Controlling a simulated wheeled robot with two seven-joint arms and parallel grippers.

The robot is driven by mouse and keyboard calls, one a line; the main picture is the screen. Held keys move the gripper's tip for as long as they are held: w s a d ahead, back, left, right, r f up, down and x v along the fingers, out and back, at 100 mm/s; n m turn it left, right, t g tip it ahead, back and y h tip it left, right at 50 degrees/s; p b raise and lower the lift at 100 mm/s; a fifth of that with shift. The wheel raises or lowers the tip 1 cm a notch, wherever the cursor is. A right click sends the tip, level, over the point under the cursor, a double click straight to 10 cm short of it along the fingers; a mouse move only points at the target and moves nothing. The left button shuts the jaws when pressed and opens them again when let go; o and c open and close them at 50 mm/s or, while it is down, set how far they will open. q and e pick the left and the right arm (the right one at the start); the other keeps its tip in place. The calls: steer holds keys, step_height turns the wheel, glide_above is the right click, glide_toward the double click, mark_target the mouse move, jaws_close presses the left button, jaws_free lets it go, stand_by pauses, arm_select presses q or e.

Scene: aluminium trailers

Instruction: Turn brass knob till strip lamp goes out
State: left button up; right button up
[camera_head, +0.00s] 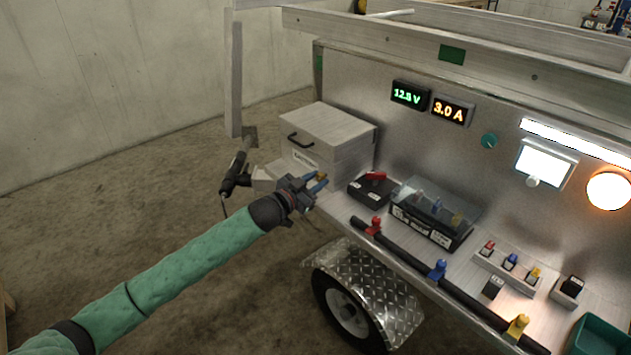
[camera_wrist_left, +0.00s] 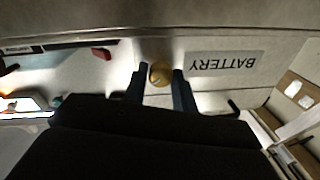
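The brass knob (camera_wrist_left: 160,73) sits between the two fingertips of my left gripper (camera_wrist_left: 160,84) in the left wrist view, beside an upside-down "BATTERY" label. The gap is barely wider than the knob, so I cannot tell whether the fingers press on it. In the head view my left gripper (camera_head: 316,183) is at the front corner of the bench by the grey box, and the knob (camera_head: 321,175) shows as a small yellow spot at its tips. The strip lamp (camera_head: 575,143) on the back panel is lit white. My right gripper is not in view.
A grey box (camera_head: 328,130) with a black handle stands behind the gripper. A black switch box with a red lever (camera_head: 375,177) and a clear-covered fuse box (camera_head: 433,218) stand to the right. Meters read 12.8 V (camera_head: 408,95) and 3.0 A (camera_head: 450,109). A round lamp (camera_head: 608,190) glows.

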arm_select(q)
steer(key=c, duration=0.4)
steer(key=shift+r+m+p, duration=0.15)
steer(key=shift+m+p, duration=0.15)
steer(key=shift+p, duration=0.1)
steer(key=shift+m+p, duration=0.75)
steer(key=shift+m, duration=0.25)
steer(key=shift+m+p, duration=0.35)
steer(key=shift+m, duration=0.55)
steer(key=shift+f+m, duration=0.2)
steer(key=shift+m, duration=0.1)
steer(key=o, duration=1)
steer(key=shift+a, duration=0.1)
